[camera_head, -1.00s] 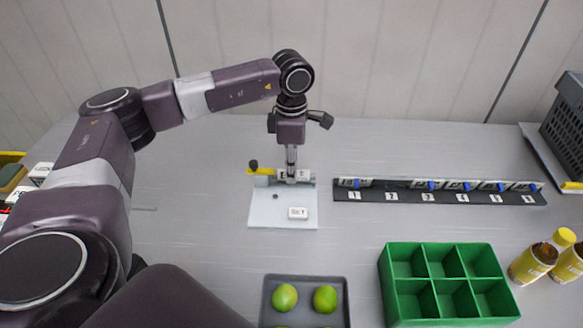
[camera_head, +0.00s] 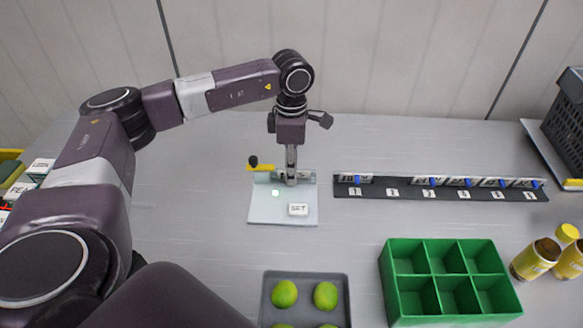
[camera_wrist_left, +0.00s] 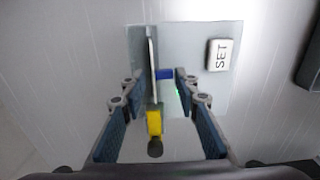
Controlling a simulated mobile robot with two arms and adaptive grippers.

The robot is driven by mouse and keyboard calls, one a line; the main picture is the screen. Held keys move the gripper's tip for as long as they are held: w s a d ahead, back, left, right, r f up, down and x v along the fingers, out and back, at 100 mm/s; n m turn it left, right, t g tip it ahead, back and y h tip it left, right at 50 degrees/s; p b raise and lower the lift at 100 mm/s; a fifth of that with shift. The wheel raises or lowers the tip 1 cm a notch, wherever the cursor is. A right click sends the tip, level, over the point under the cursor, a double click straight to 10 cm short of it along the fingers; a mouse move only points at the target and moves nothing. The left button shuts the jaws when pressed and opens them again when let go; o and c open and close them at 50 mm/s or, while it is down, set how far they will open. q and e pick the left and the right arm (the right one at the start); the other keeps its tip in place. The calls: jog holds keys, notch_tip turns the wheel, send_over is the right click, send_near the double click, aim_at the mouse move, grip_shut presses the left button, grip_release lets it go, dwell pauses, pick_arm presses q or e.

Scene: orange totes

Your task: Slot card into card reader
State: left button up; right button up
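The card reader (camera_head: 262,208) is a pale plate on the table with an upright slot piece at its back edge. It has a lit green light (camera_head: 275,193), a white SET label (camera_head: 298,210) and a yellow lever with a black knob (camera_head: 253,161). A card (camera_head: 304,175) with a pale face sits low at the slot piece, mostly hidden by my left gripper (camera_head: 291,180). My right gripper is out of view.
A black numbered rack (camera_head: 440,188) right of the reader holds several blue-tabbed cards; position 2 is empty. In front are a green divided box (camera_head: 390,290), a grey tray (camera_head: 268,300) with limes, and bottles (camera_head: 537,259) at right.

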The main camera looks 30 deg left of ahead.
pick_arm(q)
jog(key=shift+o, duration=0.8)
notch_tip(320, 180, up, 12)
jog(key=shift+f, duration=0.1)
dwell(0.4)
